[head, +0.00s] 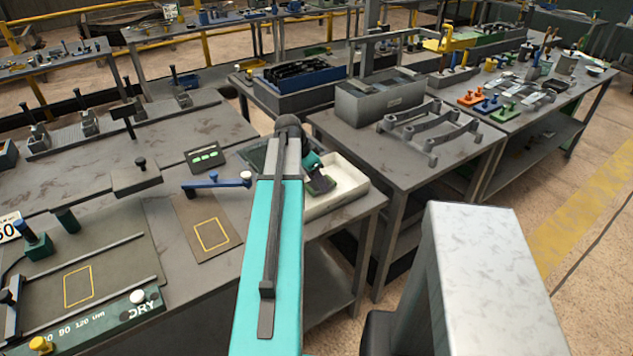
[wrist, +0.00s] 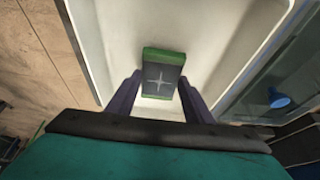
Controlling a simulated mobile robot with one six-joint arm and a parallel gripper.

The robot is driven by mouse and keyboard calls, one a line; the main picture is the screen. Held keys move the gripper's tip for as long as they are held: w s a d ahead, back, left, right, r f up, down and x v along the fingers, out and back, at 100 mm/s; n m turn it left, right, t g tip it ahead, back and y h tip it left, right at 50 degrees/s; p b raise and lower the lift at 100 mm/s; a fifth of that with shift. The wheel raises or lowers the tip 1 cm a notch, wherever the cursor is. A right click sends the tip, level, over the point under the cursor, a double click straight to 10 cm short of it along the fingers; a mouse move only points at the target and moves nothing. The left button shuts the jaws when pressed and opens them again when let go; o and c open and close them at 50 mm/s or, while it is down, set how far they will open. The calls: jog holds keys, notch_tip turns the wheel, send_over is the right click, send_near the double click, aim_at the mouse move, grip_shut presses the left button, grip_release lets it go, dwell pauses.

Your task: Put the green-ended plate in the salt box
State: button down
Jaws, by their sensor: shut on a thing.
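The green-ended plate (wrist: 164,72) is dark grey, with a pale star mark on its face and green at its ends. My gripper (wrist: 158,86) is shut on it, one finger at each side, in the wrist view. The white box (wrist: 220,45), which I take as the salt box, lies behind and around the plate in that view. In the head view the white box (head: 345,203) stands at the table's right corner, with the plate (head: 321,184) over its opening. My arm hides the box's left part. I cannot tell whether the plate touches the box floor.
A dark tray (head: 257,153) sits left of the box, partly behind my arm. A blue-handled tool (head: 217,182) and a brown board with a yellow outline (head: 211,233) lie further left. A grey bin (head: 380,98) stands on the table behind.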

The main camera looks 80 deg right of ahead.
jog(key=shift+f, duration=0.85)
jog(key=shift+f, duration=0.1)
jog(key=c, duration=0.9)
grip_release()
jog(key=b+v, duration=0.2)
jog(key=v, duration=1)
